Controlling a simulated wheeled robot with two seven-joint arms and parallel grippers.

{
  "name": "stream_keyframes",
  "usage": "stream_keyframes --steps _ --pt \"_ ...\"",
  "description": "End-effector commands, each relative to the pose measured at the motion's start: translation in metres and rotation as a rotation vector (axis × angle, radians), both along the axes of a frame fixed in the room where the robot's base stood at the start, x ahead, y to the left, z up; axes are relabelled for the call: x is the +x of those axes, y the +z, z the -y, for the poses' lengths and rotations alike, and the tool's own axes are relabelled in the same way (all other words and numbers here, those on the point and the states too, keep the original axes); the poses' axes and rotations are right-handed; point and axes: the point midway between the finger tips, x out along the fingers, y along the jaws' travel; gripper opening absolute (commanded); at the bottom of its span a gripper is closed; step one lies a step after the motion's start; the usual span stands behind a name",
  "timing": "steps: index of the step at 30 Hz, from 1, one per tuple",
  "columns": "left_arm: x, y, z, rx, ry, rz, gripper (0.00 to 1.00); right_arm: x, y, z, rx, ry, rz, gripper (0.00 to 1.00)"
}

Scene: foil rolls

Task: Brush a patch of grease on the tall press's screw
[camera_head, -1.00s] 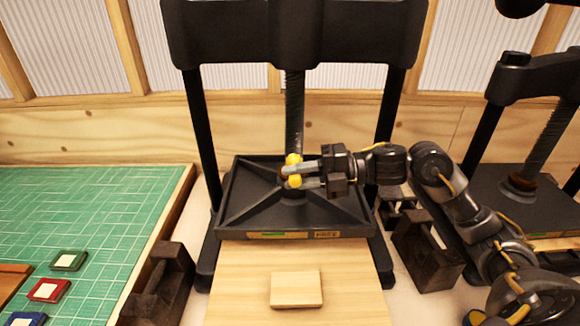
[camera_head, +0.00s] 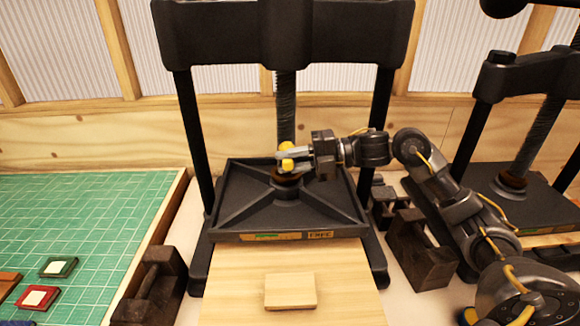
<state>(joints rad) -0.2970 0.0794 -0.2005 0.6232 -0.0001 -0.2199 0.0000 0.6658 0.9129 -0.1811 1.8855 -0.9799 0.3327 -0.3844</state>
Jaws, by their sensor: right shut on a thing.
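The tall press (camera_head: 291,38) stands at the back centre, with a black crossbeam on two posts. Its dark threaded screw (camera_head: 286,98) runs down from the beam to a brown collar at the middle of the ribbed black plate (camera_head: 230,212). My right gripper (camera_head: 288,156) reaches in from the right and is shut in front of the screw's lower end. Yellow shows at its fingertips, above and below the finger; the held thing is too small to make out, and no bristles are clear. I cannot tell whether it touches the screw. No grease patch is discernible. My left gripper is out of view.
A second press (camera_head: 525,75) stands at the right, behind my right arm. Dark blocks (camera_head: 152,288) and (camera_head: 425,250) flank the wooden board (camera_head: 230,290), which bears a small wooden block (camera_head: 290,291). A green mat (camera_head: 75,225) with small coloured tiles lies left.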

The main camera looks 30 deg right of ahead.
Motion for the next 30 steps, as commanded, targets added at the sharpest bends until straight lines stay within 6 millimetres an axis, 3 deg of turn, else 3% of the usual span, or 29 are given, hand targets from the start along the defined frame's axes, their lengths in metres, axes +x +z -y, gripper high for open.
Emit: stream_keyframes --steps 30 --pt "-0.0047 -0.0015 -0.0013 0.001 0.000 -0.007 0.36 0.0082 0.0004 0.0038 0.001 0.000 0.000 0.01"
